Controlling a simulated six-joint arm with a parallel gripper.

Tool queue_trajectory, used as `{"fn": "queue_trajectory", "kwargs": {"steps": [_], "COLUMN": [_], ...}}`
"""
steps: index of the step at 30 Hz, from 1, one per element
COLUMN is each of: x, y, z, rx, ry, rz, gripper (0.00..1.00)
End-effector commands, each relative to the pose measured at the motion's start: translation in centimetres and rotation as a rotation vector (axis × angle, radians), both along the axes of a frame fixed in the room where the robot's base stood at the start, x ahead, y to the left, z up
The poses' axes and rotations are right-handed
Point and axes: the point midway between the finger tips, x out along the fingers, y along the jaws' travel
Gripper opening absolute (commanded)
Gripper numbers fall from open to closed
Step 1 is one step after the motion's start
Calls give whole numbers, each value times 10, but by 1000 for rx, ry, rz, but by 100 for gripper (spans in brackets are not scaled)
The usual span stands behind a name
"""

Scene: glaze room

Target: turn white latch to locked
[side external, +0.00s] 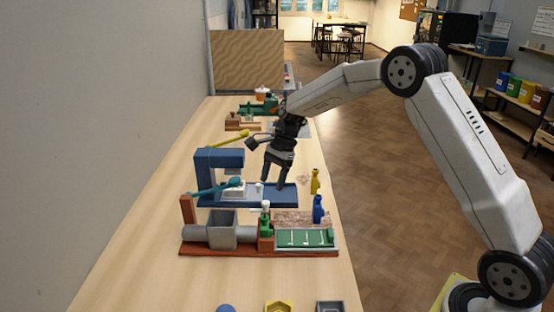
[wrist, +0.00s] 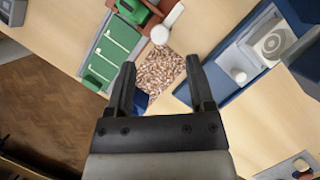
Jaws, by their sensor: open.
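A white lever with a round knob (wrist: 168,23), which looks like the white latch, sits beside a green block (wrist: 133,9) at the end of the green panel (wrist: 113,45). In the side view its white top (side external: 265,204) shows above the red-brown fixture (side external: 200,250). My gripper (side external: 273,182) points down, open and empty, above the blue base (side external: 285,196). In the wrist view my fingers (wrist: 160,68) are apart, with the lever beyond their tips and not touched. I cannot tell whether the latch is locked.
A white knob (wrist: 238,75) stands on the blue base. A blue bottle (side external: 318,210) and a yellow bottle (side external: 315,182) stand at the right. A speckled patch (wrist: 159,75) lies beside the green panel. A teal handle (side external: 215,187) and a blue press frame (side external: 206,170) rise at the left.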

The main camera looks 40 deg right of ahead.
Motion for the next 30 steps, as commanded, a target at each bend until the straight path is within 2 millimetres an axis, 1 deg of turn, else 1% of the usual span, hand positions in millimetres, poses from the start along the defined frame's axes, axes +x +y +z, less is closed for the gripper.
{"fn": "queue_trajectory", "kwargs": {"steps": [6, 12, 18, 25, 26, 27, 29, 30], "x": [-1, 0, 0, 0, 0, 0, 0, 0], "y": [11, 19, 21, 21, 22, 21, 21, 21], "z": [-26, -44, -52, -52, -52, -52, -52, -52], "rx": [1, 1, 0, 0, 0, 0, 0, 0], "ry": [2, -1, -3, -3, -3, -3, -3, -3], "rz": [1, 2, 1, 0, 0, 0, 0, 0], "gripper": [69, 69, 69, 69, 62, 50, 31, 18]}}
